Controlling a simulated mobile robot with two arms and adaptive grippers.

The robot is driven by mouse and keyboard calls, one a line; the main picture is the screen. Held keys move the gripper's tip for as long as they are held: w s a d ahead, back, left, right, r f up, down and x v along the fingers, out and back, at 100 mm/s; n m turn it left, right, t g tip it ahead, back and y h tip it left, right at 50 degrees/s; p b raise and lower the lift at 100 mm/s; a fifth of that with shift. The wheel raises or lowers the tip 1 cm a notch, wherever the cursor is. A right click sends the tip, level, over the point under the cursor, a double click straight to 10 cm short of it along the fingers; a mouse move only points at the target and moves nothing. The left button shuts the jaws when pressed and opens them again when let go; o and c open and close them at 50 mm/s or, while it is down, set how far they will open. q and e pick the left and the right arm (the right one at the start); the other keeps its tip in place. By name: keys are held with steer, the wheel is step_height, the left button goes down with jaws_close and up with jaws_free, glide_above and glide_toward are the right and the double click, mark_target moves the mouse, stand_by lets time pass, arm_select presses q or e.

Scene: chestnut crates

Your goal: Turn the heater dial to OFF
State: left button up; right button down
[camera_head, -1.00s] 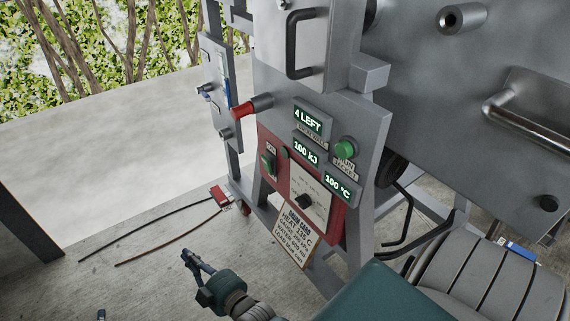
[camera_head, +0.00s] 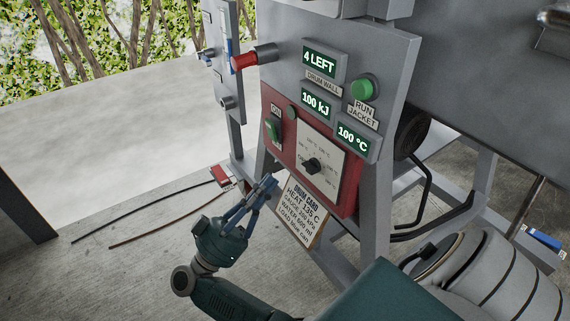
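The heater dial (camera_head: 313,165) is a small black knob on a pale plate (camera_head: 333,148) with temperature marks around it. The plate sits on a red panel (camera_head: 350,196) on the front of the grey machine. Which mark the knob points to is too small to read. The fingertips look close together, but the angle hides the gap.
A green switch (camera_head: 273,131) marked ON is left of the dial. Displays (camera_head: 320,61) read 4 LEFT, 100 kJ and 100 °C. A green button (camera_head: 365,87) is upper right, a red-ended handle (camera_head: 244,62) upper left. A drum card (camera_head: 297,214) hangs below. Cables lie on the floor.

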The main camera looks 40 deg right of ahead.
mark_target(311, 167)
steer(key=x, duration=1)
step_height(311, 167, down, 4)
steer(key=b, duration=0.2)
steer(key=shift+s+a+f+b, duration=0.1)
steer(key=shift+s+a+b, duration=0.05)
steer(key=shift+b, duration=0.25)
